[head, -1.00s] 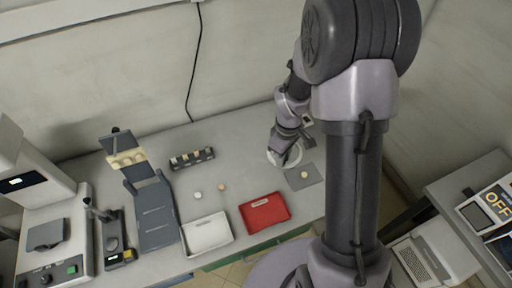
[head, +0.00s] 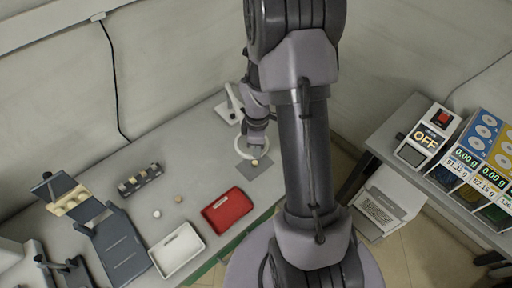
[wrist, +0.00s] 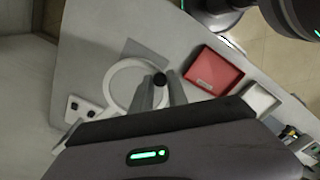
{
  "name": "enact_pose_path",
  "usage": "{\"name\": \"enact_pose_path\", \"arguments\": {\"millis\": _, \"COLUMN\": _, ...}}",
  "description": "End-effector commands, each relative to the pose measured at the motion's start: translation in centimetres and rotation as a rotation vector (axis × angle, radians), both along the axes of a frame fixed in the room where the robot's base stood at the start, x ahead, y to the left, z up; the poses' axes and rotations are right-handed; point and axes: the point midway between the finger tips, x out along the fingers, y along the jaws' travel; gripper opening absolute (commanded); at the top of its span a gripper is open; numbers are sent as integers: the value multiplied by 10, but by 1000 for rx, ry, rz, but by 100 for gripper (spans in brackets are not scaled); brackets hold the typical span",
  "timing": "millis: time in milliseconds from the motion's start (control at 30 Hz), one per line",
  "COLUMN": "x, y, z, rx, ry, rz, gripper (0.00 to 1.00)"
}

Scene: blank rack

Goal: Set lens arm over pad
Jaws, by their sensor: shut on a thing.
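The lens arm's white ring (head: 240,149) shows in the head view at the back edge of the grey pad (head: 262,172). Its white stand (head: 232,106) is behind, near the wall. A small yellowish disc (head: 255,162) lies on the pad, close to the ring's near side. In the wrist view the ring (wrist: 112,88) is left of my fingers, and part of the pad (wrist: 146,54) shows beyond it. My gripper (wrist: 161,88) is shut on a black knob (wrist: 160,79) at the ring's edge. The fingers hide part of the ring.
A red tray (head: 228,209) and a white tray (head: 177,250) lie at the bench's front. A rack of small pieces (head: 140,180) and two small round pieces (head: 157,214) are to the left. A side table (head: 400,120) with scales is at right.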

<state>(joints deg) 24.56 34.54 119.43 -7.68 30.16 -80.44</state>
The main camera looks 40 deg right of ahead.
Motion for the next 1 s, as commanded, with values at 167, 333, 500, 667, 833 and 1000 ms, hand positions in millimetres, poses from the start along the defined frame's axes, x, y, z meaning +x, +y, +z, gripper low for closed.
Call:
{"name": "enact_pose_path", "arguments": {"millis": 167, "x": 0, "y": 0, "z": 0, "rx": 0, "ry": 0, "rz": 0, "gripper": 41}}
{"name": "enact_pose_path", "arguments": {"millis": 333, "x": 0, "y": 0, "z": 0, "rx": 0, "ry": 0, "rz": 0, "gripper": 41}}
{"name": "enact_pose_path", "arguments": {"millis": 500, "x": 0, "y": 0, "z": 5, "rx": -1, "ry": -1, "rz": -1, "gripper": 41}}
{"name": "enact_pose_path", "arguments": {"millis": 667, "x": 1, "y": 0, "z": 40, "rx": -3, "ry": -4, "rz": 0, "gripper": 41}}
{"name": "enact_pose_path", "arguments": {"millis": 833, "x": 1, "y": 0, "z": 99, "rx": -3, "ry": -4, "rz": 0, "gripper": 41}}
{"name": "enact_pose_path", "arguments": {"millis": 1000, "x": 1, "y": 0, "z": 147, "rx": -2, "ry": -4, "rz": -1, "gripper": 41}}
